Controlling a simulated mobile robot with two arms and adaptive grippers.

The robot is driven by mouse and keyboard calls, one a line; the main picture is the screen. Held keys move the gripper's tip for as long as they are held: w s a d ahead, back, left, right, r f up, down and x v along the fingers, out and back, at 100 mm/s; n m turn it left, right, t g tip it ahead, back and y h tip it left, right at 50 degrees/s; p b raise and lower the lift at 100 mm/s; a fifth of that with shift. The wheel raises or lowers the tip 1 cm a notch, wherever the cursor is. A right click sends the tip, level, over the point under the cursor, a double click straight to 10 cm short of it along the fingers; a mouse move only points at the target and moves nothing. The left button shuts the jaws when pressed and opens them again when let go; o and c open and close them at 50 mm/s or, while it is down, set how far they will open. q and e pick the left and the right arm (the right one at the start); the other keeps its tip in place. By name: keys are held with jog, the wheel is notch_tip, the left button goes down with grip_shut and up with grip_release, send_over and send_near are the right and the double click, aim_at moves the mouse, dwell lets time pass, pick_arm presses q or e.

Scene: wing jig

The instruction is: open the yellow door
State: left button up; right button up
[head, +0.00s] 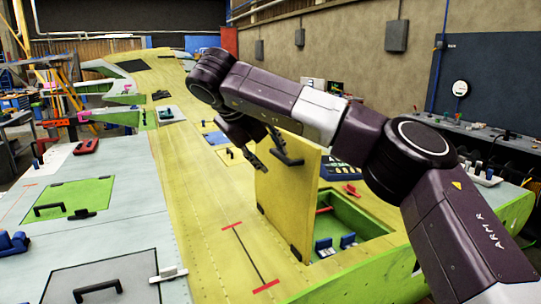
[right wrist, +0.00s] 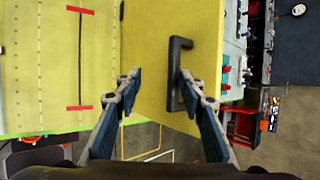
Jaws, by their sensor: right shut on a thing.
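The yellow door (head: 284,195) stands upright and swung open beside a green-lined opening (head: 345,222) in the yellow wing skin. Its black handle (head: 286,148) is near the top of the door face. My right gripper (head: 262,148) is at this handle. In the right wrist view, the yellow door (right wrist: 150,60) fills the middle, and the black handle (right wrist: 175,72) lies against the right-hand finger of my right gripper (right wrist: 158,84). My left gripper is not in view.
Blue-clamped parts (head: 335,246) and a red piece sit inside the opening. Another black-handled green panel (head: 65,200) and a grey panel (head: 100,278) lie on the left. A workbench (head: 470,165) with gauges runs along the right wall.

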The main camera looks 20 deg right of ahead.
jog(key=v, duration=1.1)
jog(key=shift+r, duration=0.15)
jog(key=shift+s+d, duration=0.1)
jog(key=shift+d, duration=0.05)
